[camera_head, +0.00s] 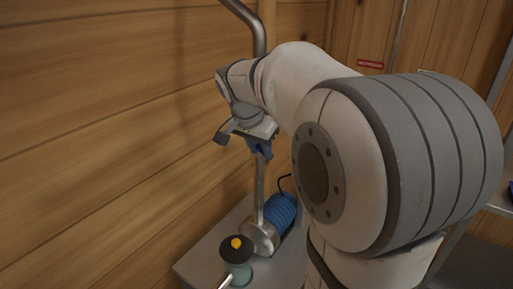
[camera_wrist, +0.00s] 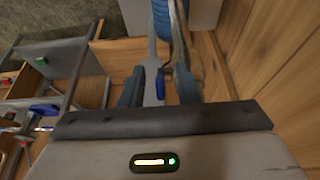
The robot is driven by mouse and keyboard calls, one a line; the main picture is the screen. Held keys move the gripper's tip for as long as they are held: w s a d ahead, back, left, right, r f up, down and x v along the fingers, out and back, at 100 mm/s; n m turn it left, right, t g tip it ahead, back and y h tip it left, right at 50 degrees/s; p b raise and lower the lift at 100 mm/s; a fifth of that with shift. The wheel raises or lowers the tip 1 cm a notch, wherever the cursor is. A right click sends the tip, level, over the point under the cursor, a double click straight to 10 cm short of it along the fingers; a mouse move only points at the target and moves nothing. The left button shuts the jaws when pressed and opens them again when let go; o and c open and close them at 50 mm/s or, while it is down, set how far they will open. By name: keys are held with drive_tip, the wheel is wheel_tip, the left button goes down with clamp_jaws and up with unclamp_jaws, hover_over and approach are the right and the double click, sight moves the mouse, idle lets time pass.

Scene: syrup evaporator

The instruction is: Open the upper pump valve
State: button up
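The upper pump valve shows as a small blue handle (camera_head: 261,149) on the upright metal pipe (camera_head: 260,188) in the head view. My gripper (camera_head: 248,136) is at the pipe, right at the handle, and partly hides the valve. In the wrist view the blue handle (camera_wrist: 160,83) lies between the two fingers of my gripper (camera_wrist: 159,90), in front of the grey pipe (camera_wrist: 153,50). The fingers stand apart, with visible gaps on both sides of the handle. I see no clear contact. The valve body is mostly hidden.
A blue ribbed pump motor (camera_head: 283,212) sits on a grey base (camera_head: 205,262) below the pipe. A dark knob with a yellow top (camera_head: 236,244) stands beside it. A wooden wall (camera_head: 110,110) is close behind. Shelves with tools (camera_wrist: 40,110) are at left in the wrist view.

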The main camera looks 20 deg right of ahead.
drive_tip(key=shift+d+f, duration=0.1)
drive_tip(key=shift+f, duration=0.3)
drive_tip(key=shift+c, duration=0.4)
clamp_jaws()
